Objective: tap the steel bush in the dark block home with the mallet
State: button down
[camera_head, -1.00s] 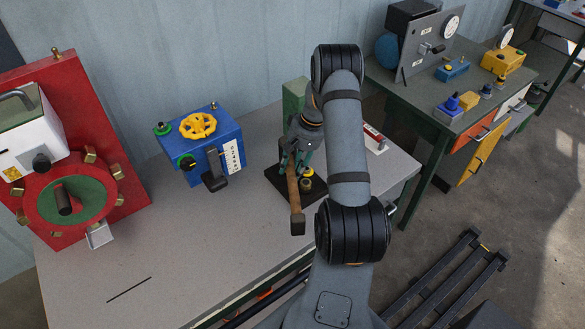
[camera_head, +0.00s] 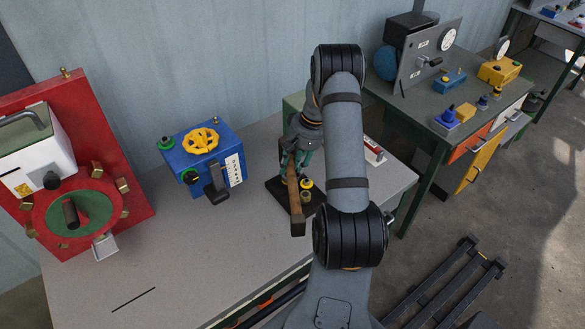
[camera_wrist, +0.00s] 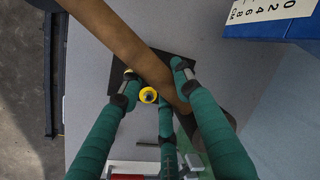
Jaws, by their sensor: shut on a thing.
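My gripper (camera_head: 296,158) is shut on the wooden handle of the mallet (camera_head: 293,190). The handle crosses the wrist view (camera_wrist: 130,43) diagonally, between my green fingers (camera_wrist: 152,88). A dark block or plate (camera_head: 277,187) lies on the bench under the mallet, partly covered by the handle and gripper. It also shows in the wrist view (camera_wrist: 95,75). A yellow ring with a dark centre (camera_wrist: 148,95) is beside the handle there. I cannot clearly make out the steel bush.
A blue box with a yellow handwheel (camera_head: 200,140) stands left of the dark block. A red panel (camera_head: 95,120) stands at the far left. A green upright (camera_head: 291,103) and a red-and-white item (camera_head: 374,150) are behind. The bench's front left (camera_head: 190,260) is mostly clear.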

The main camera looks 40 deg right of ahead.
notch_tip(320, 180, down, 7)
jog(key=b, duration=0.6)
jog(key=shift+b, duration=0.4)
notch_tip(320, 180, up, 7)
jog(key=p, duration=0.4)
jog(key=shift+f, duration=0.15)
notch_tip(320, 180, down, 7)
jog(key=b, duration=0.6)
notch_tip(320, 180, up, 7)
jog(key=p, duration=0.4)
jog(key=shift+f, duration=0.15)
